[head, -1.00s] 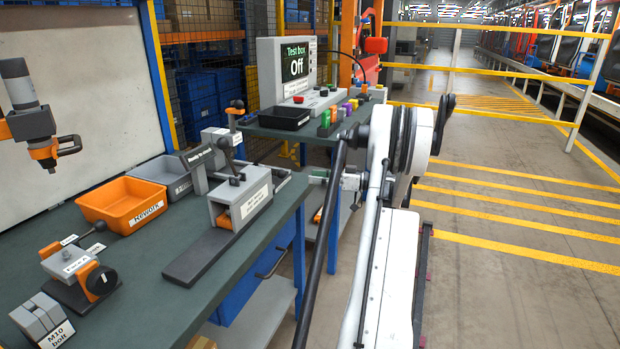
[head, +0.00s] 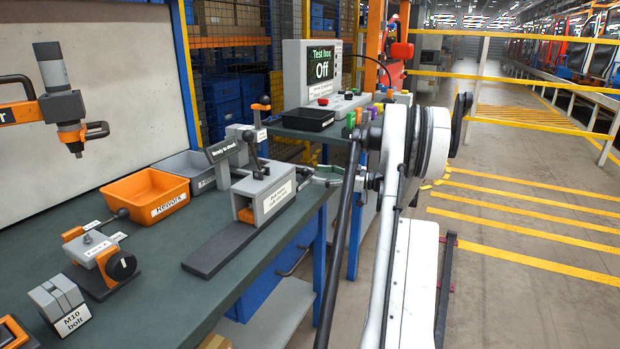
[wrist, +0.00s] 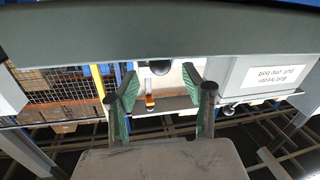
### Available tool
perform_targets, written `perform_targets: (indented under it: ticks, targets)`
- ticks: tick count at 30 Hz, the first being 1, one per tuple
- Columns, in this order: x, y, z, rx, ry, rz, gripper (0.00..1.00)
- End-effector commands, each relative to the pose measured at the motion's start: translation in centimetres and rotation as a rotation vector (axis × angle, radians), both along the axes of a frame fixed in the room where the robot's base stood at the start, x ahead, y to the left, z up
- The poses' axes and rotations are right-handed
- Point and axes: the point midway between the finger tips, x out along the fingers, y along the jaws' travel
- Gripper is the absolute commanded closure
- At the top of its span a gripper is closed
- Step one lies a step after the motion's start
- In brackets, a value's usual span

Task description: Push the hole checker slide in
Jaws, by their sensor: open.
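A grey box-shaped fixture (head: 272,203) stands on the bench near its right edge, with a black-ball lever on top and an orange part in its opening. A long dark plate (head: 212,254) extends from it toward the front left. I cannot tell for certain which part is the slide. My gripper (head: 328,178) is open just beyond the bench's right edge, right of the fixture and apart from it. In the wrist view its green-padded fingers (wrist: 161,98) are spread; a dark knob and an orange-tipped piece show between them.
An orange Rework bin (head: 148,206) and a grey bin (head: 188,166) stand at the back of the bench. Clamp fixtures (head: 102,262) and an M10 bolt block (head: 60,305) are front left. A Test box (head: 311,75) showing Off stands on the table behind.

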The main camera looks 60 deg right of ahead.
Motion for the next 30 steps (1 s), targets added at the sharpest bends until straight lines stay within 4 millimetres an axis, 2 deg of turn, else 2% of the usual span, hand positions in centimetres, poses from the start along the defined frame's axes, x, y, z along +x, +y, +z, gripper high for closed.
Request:
perform_targets:
  ticks: [3, 9, 20, 30]
  targets:
    - [1.8, 0.7, -0.1, 0.0, 0.0, 0.002, 0.55]
    - [3.5, 1.2, -0.1, 0.0, 0.0, 0.001, 0.55]
    - [3.9, 1.3, 0.0, 0.001, 0.0, 0.0, 0.55]
    - [3.9, 1.3, 0.0, 0.001, 0.0, 0.0, 0.99]
